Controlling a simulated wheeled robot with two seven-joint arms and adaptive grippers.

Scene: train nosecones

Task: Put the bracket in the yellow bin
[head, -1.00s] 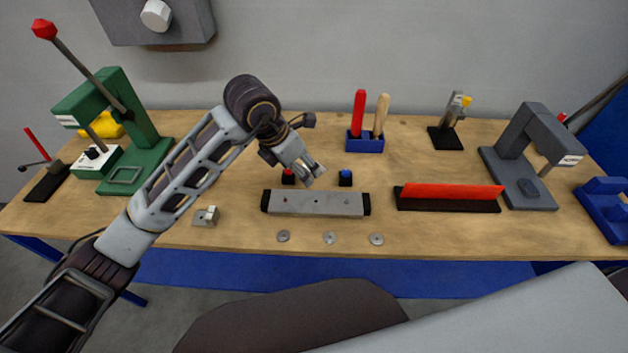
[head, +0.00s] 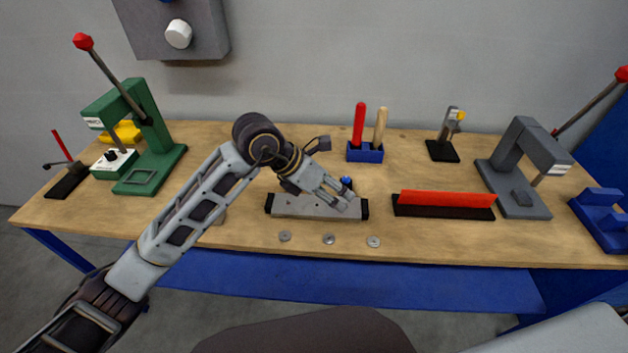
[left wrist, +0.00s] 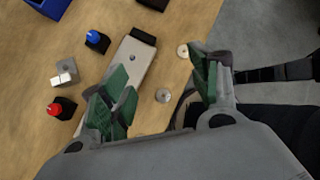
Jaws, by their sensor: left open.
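My left gripper (head: 349,198) is open, over the right half of a grey metal rail block (head: 290,206). In the left wrist view its fingers (left wrist: 158,88) are spread with nothing held between them. A small grey plate with a pale block (left wrist: 64,74), which looks like a bracket, lies between the blue and red buttons in that view; in the head view my gripper hides that spot. A yellow thing (head: 126,132), perhaps the yellow bin, is partly hidden behind the green press. My right gripper is not in view.
The blue button (left wrist: 97,40) and red button (left wrist: 60,107) stand behind the rail. Several washers (head: 329,239) lie before it. The green press (head: 150,150) is left; a blue tool holder (head: 365,152), red-topped strip (head: 447,200) and grey press (head: 518,175) stand right.

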